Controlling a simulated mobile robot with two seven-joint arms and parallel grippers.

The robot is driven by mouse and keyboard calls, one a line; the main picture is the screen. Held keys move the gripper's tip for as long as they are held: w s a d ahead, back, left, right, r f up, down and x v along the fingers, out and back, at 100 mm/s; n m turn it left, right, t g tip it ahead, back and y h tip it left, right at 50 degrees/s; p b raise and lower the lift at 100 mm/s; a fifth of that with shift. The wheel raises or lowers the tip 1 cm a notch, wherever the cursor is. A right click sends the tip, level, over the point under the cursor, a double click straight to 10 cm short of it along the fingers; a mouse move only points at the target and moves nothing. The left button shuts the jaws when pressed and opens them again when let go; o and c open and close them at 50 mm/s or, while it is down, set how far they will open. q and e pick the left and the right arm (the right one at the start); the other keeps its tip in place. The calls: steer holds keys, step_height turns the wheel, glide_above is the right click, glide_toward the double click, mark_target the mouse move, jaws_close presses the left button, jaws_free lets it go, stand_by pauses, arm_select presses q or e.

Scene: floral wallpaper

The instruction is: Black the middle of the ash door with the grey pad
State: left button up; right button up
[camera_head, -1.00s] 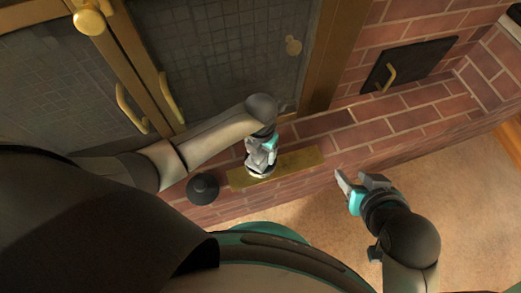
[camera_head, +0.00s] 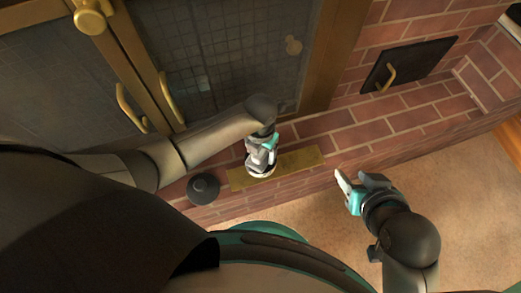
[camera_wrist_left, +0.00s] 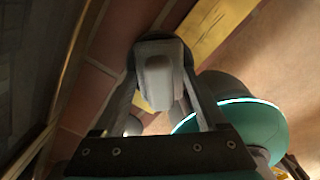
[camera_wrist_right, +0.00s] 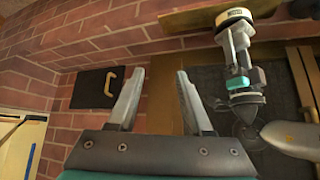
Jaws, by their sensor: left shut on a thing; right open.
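The ash door (camera_head: 420,60) is a small black plate with a brass handle, set in the brick wall at the upper right; it also shows in the right wrist view (camera_wrist_right: 88,92). My left gripper (camera_head: 262,168) is shut on the grey pad (camera_wrist_left: 158,75), seen as a grey block between its fingers. The pad is over a round, pale-rimmed dark piece (camera_wrist_right: 234,18) on a brass-coloured strip (camera_head: 298,161). I cannot tell whether they touch. My right gripper (camera_head: 352,186) is open and empty above the floor, well below the ash door in the head view.
A dark round object (camera_head: 203,188) stands on the brick ledge (camera_head: 365,133), left of the strip. Large mesh-screened doors (camera_head: 235,65) with brass frames and handles fill the upper left. The ledge right of the strip is clear.

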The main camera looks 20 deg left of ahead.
arm_select(q)
steer(key=shift+f, duration=0.1)
steer(key=shift+s, duration=0.1)
steer(key=shift+r+p, duration=0.75)
steer(key=shift+r, duration=0.05)
steer(key=shift+r+p, duration=0.5)
arm_select(e)
steer(key=shift+s+d+r+g+h, duration=0.6)
steer(key=shift+s+d+g+h, duration=0.1)
steer(key=shift+s+d+g, duration=0.95)
arm_select(q)
steer(key=shift+r+p, duration=1.1)
steer(key=shift+p, duration=0.05)
steer(key=shift+r+p, duration=1.2)
arm_select(e)
step_height(320, 180, down, 10)
steer(key=s+g, duration=0.1)
steer(key=shift+s+d, duration=0.15)
steer(key=shift+d, duration=0.05)
